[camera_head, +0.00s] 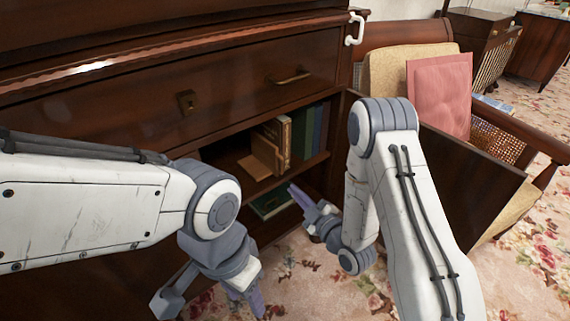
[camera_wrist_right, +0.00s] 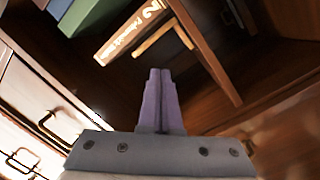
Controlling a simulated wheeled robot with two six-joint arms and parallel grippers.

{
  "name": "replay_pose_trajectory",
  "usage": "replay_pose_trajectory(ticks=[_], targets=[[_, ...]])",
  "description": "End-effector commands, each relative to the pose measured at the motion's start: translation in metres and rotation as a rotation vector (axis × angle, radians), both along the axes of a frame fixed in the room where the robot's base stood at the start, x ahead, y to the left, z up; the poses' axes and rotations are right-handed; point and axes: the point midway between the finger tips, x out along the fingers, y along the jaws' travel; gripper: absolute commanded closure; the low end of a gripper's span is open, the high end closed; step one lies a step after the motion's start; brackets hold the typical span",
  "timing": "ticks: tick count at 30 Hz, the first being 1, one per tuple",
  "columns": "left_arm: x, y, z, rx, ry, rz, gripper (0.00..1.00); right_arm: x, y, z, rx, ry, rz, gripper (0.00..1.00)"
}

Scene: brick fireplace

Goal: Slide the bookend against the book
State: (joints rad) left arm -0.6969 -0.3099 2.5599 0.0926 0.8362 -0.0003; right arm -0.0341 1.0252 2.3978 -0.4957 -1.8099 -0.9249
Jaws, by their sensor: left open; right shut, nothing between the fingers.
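The wooden bookend (camera_head: 264,152) stands on the cabinet shelf, just left of a tan book (camera_head: 285,131) with lettering on its spine. In the right wrist view the bookend (camera_wrist_right: 167,37) shows as a light edge beside the book (camera_wrist_right: 128,32), with a narrow dark gap between them. My right gripper (camera_head: 294,190) is shut and empty in front of the cabinet opening, lower than the bookend in the picture. Its fingertips (camera_wrist_right: 160,72) point towards the shelf; contact with the bookend cannot be told. My left gripper (camera_head: 248,298) is open and empty, low in front of the cabinet.
Green and blue books (camera_head: 309,132) stand right of the tan book. A lower shelf holds a green item (camera_head: 270,204). An open cabinet door (camera_head: 460,165) bounds the right side. The shelf left of the bookend looks dark and empty.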

Motion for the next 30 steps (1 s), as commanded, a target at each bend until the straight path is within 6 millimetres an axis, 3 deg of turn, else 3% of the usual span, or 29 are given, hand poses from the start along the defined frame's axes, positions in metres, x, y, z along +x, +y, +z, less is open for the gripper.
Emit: replay_pose_trajectory(ticks=[1, 6, 12, 16, 23, 30], targets=[[0.000, 0.000, 0.019, 0.000, 0.000, 0.000, 0.50, -0.005, 0.000, 0.007, -0.103, -0.054, 0.012, 1.00], [0.000, 0.000, 0.041, 0.000, 0.000, 0.000, 0.50, -0.020, 0.003, 0.006, -0.420, -0.251, 0.048, 1.00], [0.000, 0.000, 0.053, 0.000, 0.000, 0.000, 0.50, -0.030, 0.004, 0.003, -0.623, -0.387, 0.063, 1.00], [0.000, 0.000, 0.052, 0.000, 0.000, 0.000, 0.50, -0.029, 0.007, 0.001, -0.661, -0.415, 0.067, 1.00], [0.000, 0.000, 0.046, 0.000, 0.000, 0.000, 0.50, -0.002, 0.026, 0.001, -0.661, -0.422, 0.069, 1.00], [0.000, 0.000, 0.038, 0.000, 0.000, 0.000, 0.50, 0.042, 0.054, 0.001, -0.660, -0.421, 0.067, 1.00]])
